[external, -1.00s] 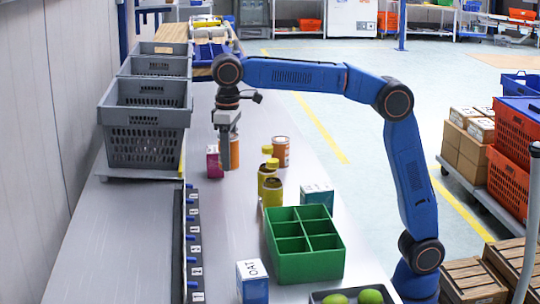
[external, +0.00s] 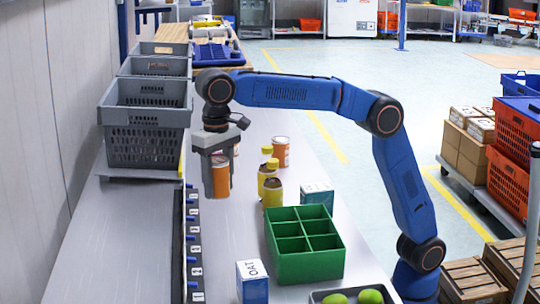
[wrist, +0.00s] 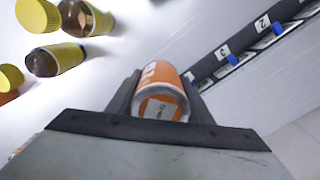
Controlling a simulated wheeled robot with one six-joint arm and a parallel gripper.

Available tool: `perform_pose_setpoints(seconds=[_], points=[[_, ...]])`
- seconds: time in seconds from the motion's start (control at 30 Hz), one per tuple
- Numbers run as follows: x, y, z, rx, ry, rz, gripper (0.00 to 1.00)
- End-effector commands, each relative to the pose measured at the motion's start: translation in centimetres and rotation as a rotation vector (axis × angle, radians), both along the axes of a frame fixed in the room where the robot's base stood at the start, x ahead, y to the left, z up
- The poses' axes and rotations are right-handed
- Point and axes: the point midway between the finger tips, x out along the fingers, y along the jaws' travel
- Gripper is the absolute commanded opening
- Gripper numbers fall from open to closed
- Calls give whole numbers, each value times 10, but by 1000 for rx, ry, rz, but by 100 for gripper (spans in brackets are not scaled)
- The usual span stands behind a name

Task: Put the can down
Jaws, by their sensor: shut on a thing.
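An orange can (external: 221,177) with a pale rim is held between the fingers of my gripper (external: 215,172), over the left part of the grey bench near the numbered strip. In the wrist view the orange can (wrist: 162,92) sits between the two dark fingers, its pale labelled end facing the camera. The external view does not clearly show whether its base is touching the bench. A second orange can (external: 281,152) stands apart, farther right on the bench.
A black strip with numbered labels (external: 194,250) runs along the bench left of the can. Yellow-capped bottles (external: 272,190), a teal box (external: 317,195) and a green divided crate (external: 310,262) stand to the right. Grey crates (external: 145,135) are at the left. The left front bench is clear.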

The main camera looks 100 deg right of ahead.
Motion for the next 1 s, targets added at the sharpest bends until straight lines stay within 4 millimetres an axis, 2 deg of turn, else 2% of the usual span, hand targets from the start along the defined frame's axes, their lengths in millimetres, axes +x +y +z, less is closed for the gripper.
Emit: perform_pose_setpoints(seconds=[0.03, 0.3, 0.5, 0.73, 1.0], points=[[-2, 14, 1, 1, -1, -46, 14], [-13, 74, 4, 1, -1, -338, 14], [-22, 104, 7, 0, 0, -496, 14], [-26, 117, 1, 0, 1, -570, 14], [-26, 117, -40, -1, 2, -573, 14]])
